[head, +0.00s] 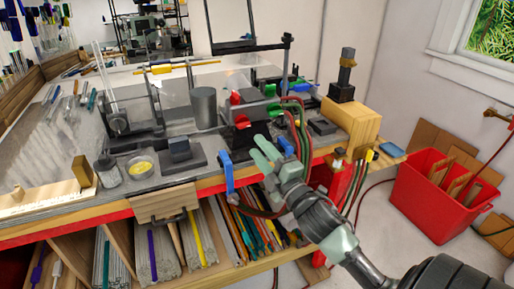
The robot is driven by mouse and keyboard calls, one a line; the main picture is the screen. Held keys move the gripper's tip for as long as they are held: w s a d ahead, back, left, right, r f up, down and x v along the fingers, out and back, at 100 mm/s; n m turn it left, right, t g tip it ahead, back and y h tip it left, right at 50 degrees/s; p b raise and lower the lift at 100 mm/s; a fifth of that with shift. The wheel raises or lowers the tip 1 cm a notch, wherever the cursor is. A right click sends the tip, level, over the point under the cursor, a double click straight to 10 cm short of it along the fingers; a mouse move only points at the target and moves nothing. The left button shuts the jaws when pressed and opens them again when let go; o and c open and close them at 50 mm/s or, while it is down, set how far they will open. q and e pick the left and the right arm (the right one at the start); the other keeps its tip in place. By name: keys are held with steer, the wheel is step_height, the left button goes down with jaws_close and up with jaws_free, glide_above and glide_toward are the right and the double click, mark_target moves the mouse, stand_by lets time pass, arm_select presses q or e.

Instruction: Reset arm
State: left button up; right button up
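My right gripper (264,153) is near the middle of the head view, at the front edge of the workbench (68,205). Its arm comes in from the lower right. Its pale green fingers point up and left, toward the black torch burner (244,117) with red and blue parts. I see nothing clearly held between the fingers, and their gap is too small to judge. Whether the fingers touch the bench gear behind them I cannot tell. My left gripper is not in view.
A blue part (226,172) stands at the bench edge left of the gripper. Hoses (302,130) run close behind it. A wooden block (352,122) is to the right. Rods (196,240) fill the shelves below. A red bin (436,200) stands on the floor at right.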

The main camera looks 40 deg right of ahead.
stand_by(0.4)
steer(key=s+d+f+m+g+h, duration=0.1)
steer(key=s+f+m+g, duration=0.2)
steer(key=f, duration=1.5)
steer(key=f+m+g, duration=0.4)
steer(key=f+g, duration=0.1)
steer(key=f, duration=1.2)
steer(key=s+a+f+m+g, duration=0.1)
steer(key=s+a+f+g, duration=0.1)
steer(key=s+f, duration=0.65)
steer(key=s+a+f+m+g, duration=0.25)
steer(key=s+f, duration=0.35)
steer(key=f, duration=0.6)
steer(key=s+a+f+m+g, duration=0.1)
steer(key=s+a+f+g, duration=0.1)
steer(key=s, duration=0.7)
steer(key=s+a+f+g+y, duration=0.1)
steer(key=s+a+f+g, duration=0.1)
steer(key=s+a+f, duration=0.2)
steer(key=s+a+f+m+g+y, duration=0.1)
steer(key=s+a+f+g, duration=0.2)
steer(key=s+f, duration=0.5)
steer(key=s, duration=0.6)
steer(key=shift+s+a+m, duration=0.25)
steer(key=shift+s+m, duration=0.1)
